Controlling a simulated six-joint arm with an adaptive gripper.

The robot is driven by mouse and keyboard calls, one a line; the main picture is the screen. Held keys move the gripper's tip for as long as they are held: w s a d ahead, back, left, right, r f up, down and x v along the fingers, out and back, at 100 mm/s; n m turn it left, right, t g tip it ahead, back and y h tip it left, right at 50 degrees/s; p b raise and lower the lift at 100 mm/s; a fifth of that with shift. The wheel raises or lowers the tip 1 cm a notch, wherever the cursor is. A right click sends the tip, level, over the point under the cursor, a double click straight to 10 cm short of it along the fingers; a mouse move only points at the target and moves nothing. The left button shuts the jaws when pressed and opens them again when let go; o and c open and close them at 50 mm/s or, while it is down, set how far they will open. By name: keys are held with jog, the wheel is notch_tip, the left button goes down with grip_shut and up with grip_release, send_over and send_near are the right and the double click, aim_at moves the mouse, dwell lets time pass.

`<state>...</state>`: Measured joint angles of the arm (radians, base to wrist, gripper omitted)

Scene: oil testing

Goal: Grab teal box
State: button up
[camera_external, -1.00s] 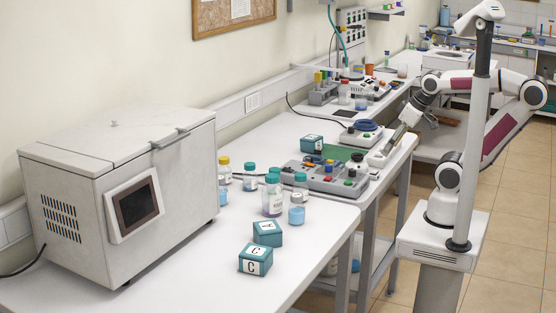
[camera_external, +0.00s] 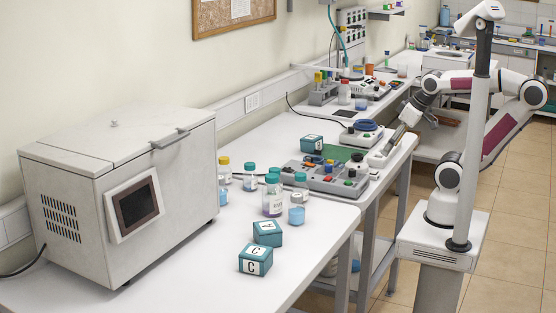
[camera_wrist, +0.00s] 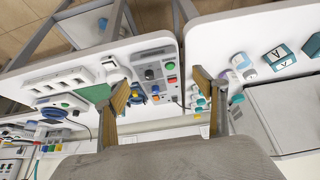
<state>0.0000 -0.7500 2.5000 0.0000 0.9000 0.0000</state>
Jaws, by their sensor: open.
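Two teal boxes with white lettered labels sit on the near white bench in the outside view: one marked A (camera_external: 267,233) and one marked C (camera_external: 255,260). A third teal box (camera_external: 311,143) sits on the farther bench, behind the grey control panel. The wrist view shows two teal boxes at its right, one whole (camera_wrist: 280,56) and one cut by the edge (camera_wrist: 312,46). My gripper (camera_external: 384,153) is over the farther bench's right edge, apart from all these boxes. In the wrist view its two fingers (camera_wrist: 161,88) are spread with nothing held between them.
A control panel (camera_external: 325,178) with coloured buttons lies near my gripper. A gap separates the two benches. The near bench's front right is clear.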

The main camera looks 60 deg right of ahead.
jog(key=shift+w, duration=0.1)
jog(key=m+t+h, duration=0.2)
jog(key=t+h, duration=0.2)
jog(key=t, duration=0.1)
send_over(318, 137)
jog(key=s+a, duration=0.9)
notch_tip(318, 137, down, 4)
jog(key=w+d+f, duration=0.1)
jog(key=d+f, duration=0.1)
jog(key=w+d+f+t+y, duration=0.1)
jog(key=d+f, duration=0.2)
jog(key=w+d+f+t, duration=0.1)
jog(key=w+d+f, duration=0.1)
jog(key=f, duration=0.1)
jog(key=shift+w+d, duration=0.1)
jog(key=shift+d, duration=0.05)
jog(key=shift+w+d+f+t+y, duration=0.15)
jog(key=shift+d+f+t+y, duration=0.15)
jog(key=shift+f+t, duration=0.1)
jog(key=shift+x, duration=1.3)
